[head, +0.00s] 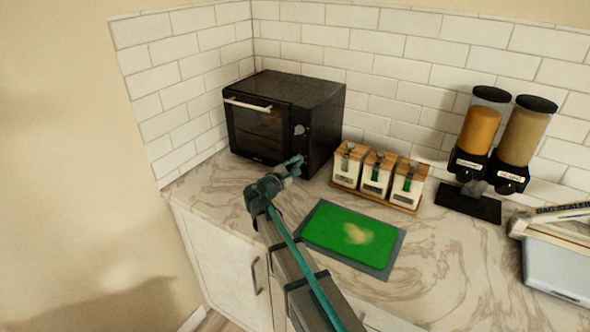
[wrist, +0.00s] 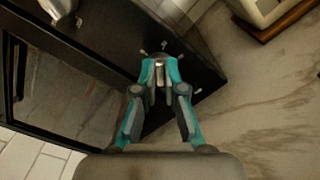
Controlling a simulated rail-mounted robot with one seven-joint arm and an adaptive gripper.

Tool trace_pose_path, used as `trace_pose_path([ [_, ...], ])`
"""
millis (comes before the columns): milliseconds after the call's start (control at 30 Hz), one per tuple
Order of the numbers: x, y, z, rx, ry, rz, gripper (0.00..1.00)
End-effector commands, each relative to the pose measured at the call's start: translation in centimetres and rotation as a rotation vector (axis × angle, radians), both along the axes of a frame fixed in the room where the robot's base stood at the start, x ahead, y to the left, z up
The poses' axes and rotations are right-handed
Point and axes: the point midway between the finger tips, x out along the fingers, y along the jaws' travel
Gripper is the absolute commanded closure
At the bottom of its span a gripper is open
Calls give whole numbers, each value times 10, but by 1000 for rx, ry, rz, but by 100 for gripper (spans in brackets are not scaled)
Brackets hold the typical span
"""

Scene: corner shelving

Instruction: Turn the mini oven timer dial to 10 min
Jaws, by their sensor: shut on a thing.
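The black mini oven (head: 320,105) stands in the corner, its door on the left and a control panel on the right of its front. An upper silver dial (head: 300,130) shows on the panel, and also at the top left of the wrist view (wrist: 58,7). My gripper (head: 297,161) is at the lower part of the panel. In the wrist view its teal fingers (wrist: 159,68) are closed on a small silver lower dial (wrist: 159,70), mostly hidden between them. Small pale marks surround the fingertips. Their labels and the dial's setting cannot be read.
A wooden rack (head: 378,199) with several white canisters stands right of the oven. A green mat (head: 330,228) lies on the marble counter in front. Two dispensers (head: 500,140) and a bag sealer (head: 555,255) are farther right. A tiled wall is behind.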

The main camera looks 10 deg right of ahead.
Motion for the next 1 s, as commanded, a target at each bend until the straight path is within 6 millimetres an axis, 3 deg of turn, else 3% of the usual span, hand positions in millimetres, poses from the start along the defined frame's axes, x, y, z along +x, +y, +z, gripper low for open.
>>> trace_pose_path([
  [33, 0, 0, -7, 18, -20, 0, 100],
  [400, 0, -1, -4, 143, -129, 0, 100],
  [767, -1, -1, -1, 155, -137, 0, 100],
  [800, -1, -1, -1, 155, -137, 0, 88],
  [933, -1, 0, -1, 154, -137, 0, 66],
  [1000, 0, 0, -1, 154, -137, 0, 66],
])
